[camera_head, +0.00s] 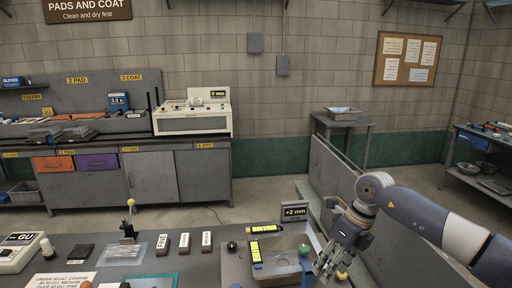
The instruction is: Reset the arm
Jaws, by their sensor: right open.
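My right arm comes in from the right edge. Its gripper (328,268) points down over the right end of the front bench, beside a grey sink-like basin (278,272). The gripper is open, and I see nothing held in it. A yellow round knob (341,275) shows close by its fingers; I cannot tell whether they touch. A small green-topped item (304,249) stands just left of the gripper. My left gripper is not in view.
A "+2 mm" sign (294,212) and yellow-black blocks (256,251) stand by the basin. Several labelled blocks (184,243) and a clamp stand (129,222) are further left. A low grey wall (335,170) runs behind my right arm. Open floor (250,195) lies beyond the bench.

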